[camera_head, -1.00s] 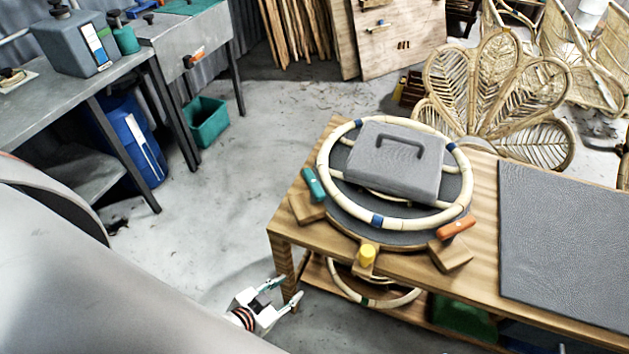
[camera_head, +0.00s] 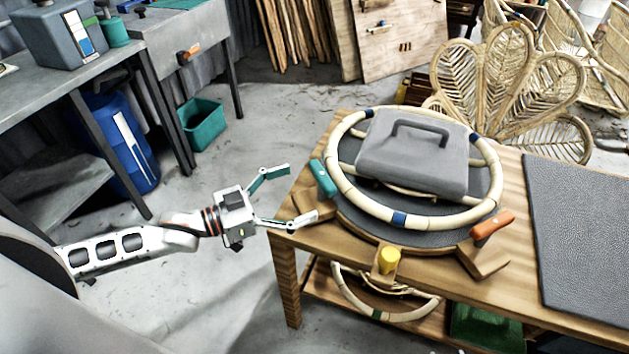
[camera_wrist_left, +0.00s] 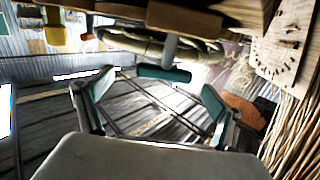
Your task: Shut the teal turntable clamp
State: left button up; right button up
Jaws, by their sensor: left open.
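The teal turntable clamp (camera_head: 322,179) is a short rounded handle on a wooden block at the left edge of the round dark turntable (camera_head: 350,205). It stands beside the rattan ring (camera_head: 450,215). My left gripper (camera_head: 300,194) is open just left of the clamp, at the table's left edge, its fingers pointing toward it. The fingers look empty and apart from the handle. In the left wrist view the teal handle (camera_wrist_left: 163,73) lies crosswise ahead, between the open fingertips (camera_wrist_left: 157,85). My right gripper is out of view.
A grey weight with a handle (camera_head: 415,155) lies on the turntable. An orange clamp (camera_head: 492,228) is at right, a yellow one (camera_head: 389,260) at front. A dark mat (camera_head: 590,230) covers the table's right part. Open floor lies left of the table.

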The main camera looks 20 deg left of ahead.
aim_at(317, 178)
pick_arm(q)
jog(key=shift+g+h, duration=0.3)
jog(key=shift+h, duration=0.1)
jog(key=shift+w+a+r+b+x, duration=0.15)
jog(key=shift+w+x, duration=0.05)
jog(key=shift+x, duration=0.95)
jog(key=shift+w+a+r+b+x, duration=0.1)
jog(key=shift+w+a+b+x, duration=0.1)
jog(key=shift+x, duration=0.9)
jog(key=shift+w+a+r+b+x, duration=0.15)
jog(key=shift+x, duration=1)
jog(key=c, duration=1.1)
